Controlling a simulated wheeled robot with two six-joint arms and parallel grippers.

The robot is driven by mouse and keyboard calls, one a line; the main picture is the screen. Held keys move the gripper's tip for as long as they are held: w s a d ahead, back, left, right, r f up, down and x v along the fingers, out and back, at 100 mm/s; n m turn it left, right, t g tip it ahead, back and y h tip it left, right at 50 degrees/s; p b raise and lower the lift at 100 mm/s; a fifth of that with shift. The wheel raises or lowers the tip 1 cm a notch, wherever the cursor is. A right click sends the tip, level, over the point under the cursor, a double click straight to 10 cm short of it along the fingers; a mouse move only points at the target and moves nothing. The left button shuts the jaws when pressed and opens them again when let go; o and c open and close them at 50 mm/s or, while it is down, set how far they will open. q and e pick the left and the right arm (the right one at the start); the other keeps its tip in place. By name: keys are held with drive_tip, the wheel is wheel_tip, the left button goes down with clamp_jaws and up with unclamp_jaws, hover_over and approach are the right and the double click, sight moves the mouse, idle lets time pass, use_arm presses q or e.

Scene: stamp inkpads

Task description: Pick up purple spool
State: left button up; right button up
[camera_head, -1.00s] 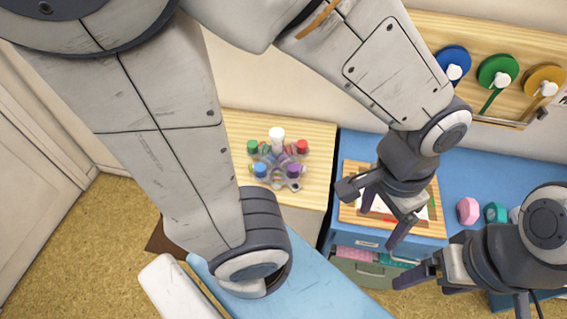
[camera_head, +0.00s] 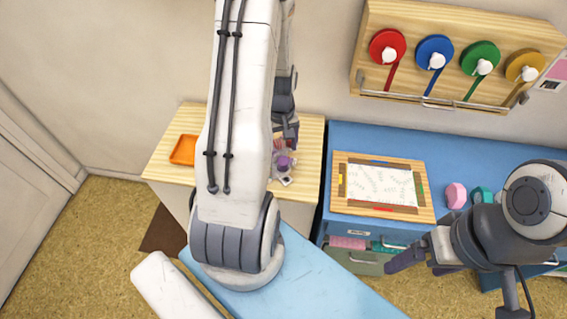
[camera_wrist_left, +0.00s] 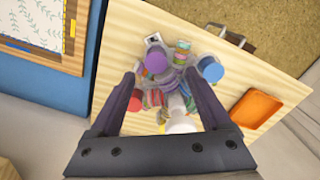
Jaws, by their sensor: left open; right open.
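A cluster of several colour-capped items stands in a clear holder on the wooden tabletop. In the left wrist view the purple spool (camera_wrist_left: 155,62) lies between and beyond the fingertips of my left gripper (camera_wrist_left: 165,80). The fingers are open, with nothing held. My right gripper (camera_head: 415,263) is open and empty at the lower right.
An orange tray (camera_head: 184,149) lies on the wooden tabletop (camera_head: 166,168). To the right, a blue cabinet (camera_head: 335,145) carries a wood-framed board (camera_head: 382,188) and pink (camera_head: 455,195) and teal (camera_head: 482,195) pieces. A wall rack (camera_head: 440,15) holds several coloured ribbon reels.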

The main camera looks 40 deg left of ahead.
sight(283, 160)
use_arm(q)
drive_tip(key=shift+f, duration=0.7)
drive_tip(key=f, duration=0.1)
drive_tip(key=f+p, duration=0.1)
drive_tip(key=f, duration=0.1)
drive_tip(key=f+p, duration=0.1)
drive_tip(key=shift+w+f, duration=0.2)
drive_tip(key=shift+w, duration=0.15)
drive_tip(key=shift+f, duration=0.35)
clamp_jaws()
